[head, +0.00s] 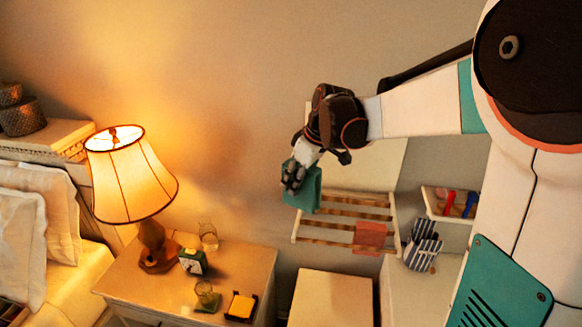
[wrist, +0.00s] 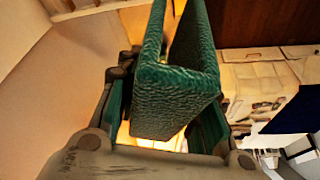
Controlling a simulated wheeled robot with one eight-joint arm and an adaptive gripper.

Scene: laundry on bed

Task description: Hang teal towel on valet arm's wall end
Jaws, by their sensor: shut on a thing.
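The teal towel (head: 308,188) hangs from my gripper (head: 295,174) in the head view, up in front of the wall. In the wrist view the towel (wrist: 175,98) is a folded, textured teal piece between the two fingers of my gripper (wrist: 165,115), which is shut on it. A rack with several wooden slats in a pale frame (head: 345,203) is just below and to the right of the towel. I cannot tell for sure whether this rack is the valet arm, or whether the towel touches it. My gripper hides part of the towel.
A coral cloth (head: 370,238) hangs on the rack's right part. A striped bundle (head: 423,246) and a shelf with red and blue items (head: 455,203) are farther right. A lit lamp (head: 131,176), glasses and a clock (head: 193,261) stand on the nightstand (head: 150,295) at left.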

